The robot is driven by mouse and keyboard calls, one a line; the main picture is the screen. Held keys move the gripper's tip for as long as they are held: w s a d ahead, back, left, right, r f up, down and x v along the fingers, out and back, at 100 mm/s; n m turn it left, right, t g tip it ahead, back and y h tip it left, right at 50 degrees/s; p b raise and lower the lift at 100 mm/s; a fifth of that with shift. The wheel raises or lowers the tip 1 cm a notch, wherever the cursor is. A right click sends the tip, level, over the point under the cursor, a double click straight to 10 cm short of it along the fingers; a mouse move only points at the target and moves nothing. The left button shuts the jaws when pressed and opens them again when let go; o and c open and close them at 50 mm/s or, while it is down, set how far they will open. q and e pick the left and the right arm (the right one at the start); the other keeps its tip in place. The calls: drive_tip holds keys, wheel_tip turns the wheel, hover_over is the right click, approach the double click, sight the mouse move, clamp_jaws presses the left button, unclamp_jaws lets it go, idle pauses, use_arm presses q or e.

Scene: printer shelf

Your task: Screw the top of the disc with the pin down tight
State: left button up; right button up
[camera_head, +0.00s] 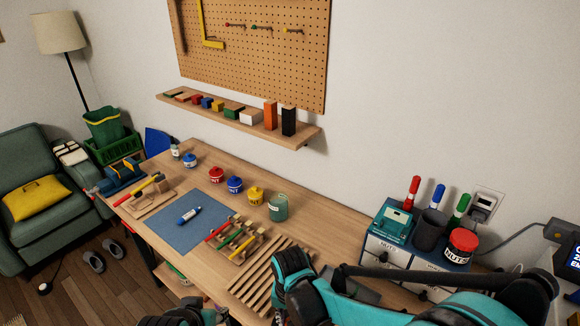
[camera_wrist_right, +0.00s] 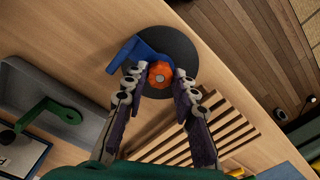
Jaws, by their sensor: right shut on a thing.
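A dark round disc (camera_wrist_right: 182,47) lies on the wooden bench in the right wrist view. A blue bracket-shaped part (camera_wrist_right: 130,52) lies over its left side, with an orange lobed knob (camera_wrist_right: 161,74) beside it over the disc. My right gripper (camera_wrist_right: 161,80) has its two fingers closed against opposite sides of the orange knob. No pin can be made out. In the head view my right arm reaches in from the right and hides the disc and the fingers. Part of my left arm shows at the bottom edge, but its fingers cannot be made out.
A slatted wooden rack (camera_wrist_right: 222,115) lies close to the disc. A grey tray (camera_wrist_right: 62,102) holds a green bracket (camera_wrist_right: 50,118). A blue mat (camera_head: 185,222), wooden holders, several small pots and a drawer unit (camera_head: 395,247) share the bench.

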drive_tip(key=m, duration=1.1)
drive_tip(key=shift+b, duration=0.4)
drive_tip(key=o, duration=0.6)
drive_tip(key=shift+c, duration=0.2)
